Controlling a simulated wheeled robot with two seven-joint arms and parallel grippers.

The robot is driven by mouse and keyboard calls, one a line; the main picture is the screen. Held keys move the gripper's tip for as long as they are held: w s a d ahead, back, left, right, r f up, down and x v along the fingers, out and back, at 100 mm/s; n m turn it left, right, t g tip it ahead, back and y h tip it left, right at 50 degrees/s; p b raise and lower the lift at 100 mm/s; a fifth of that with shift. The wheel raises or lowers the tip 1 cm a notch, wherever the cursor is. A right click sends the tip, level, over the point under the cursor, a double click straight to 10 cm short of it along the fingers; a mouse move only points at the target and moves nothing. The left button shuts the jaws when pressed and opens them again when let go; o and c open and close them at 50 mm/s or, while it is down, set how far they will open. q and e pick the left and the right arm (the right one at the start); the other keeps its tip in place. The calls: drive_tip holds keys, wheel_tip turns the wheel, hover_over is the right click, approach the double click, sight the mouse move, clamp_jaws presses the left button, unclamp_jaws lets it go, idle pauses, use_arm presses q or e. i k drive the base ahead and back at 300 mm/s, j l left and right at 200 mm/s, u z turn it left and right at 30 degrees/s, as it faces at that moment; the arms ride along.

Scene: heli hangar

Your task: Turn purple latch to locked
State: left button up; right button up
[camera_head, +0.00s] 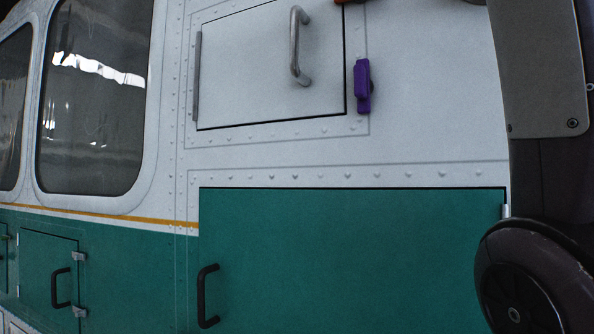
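The purple latch (363,86) is mounted on the white helicopter side, just right of the white hatch door (255,65). Its long part stands upright, roughly parallel to the door's right edge, with a small part sticking out to the left near that edge. The hatch door looks closed and carries a grey metal handle (298,46). A dark part of my arm fills the right side of the picture, well apart from the latch. Neither gripper is in view.
A red-orange part (349,1) is cut off at the top edge above the latch. Below is a large green door (350,260) with a black handle (207,296). A smaller green hatch (48,280) and windows (95,95) are at the left. The area around the latch is clear.

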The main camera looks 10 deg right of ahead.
sight(363, 85)
drive_tip(key=k+j, duration=0.15)
drive_tip(key=k, duration=0.35)
drive_tip(key=k+j, duration=0.15)
drive_tip(key=k, duration=0.35)
drive_tip(key=k+j, duration=0.15)
drive_tip(key=k, duration=0.3)
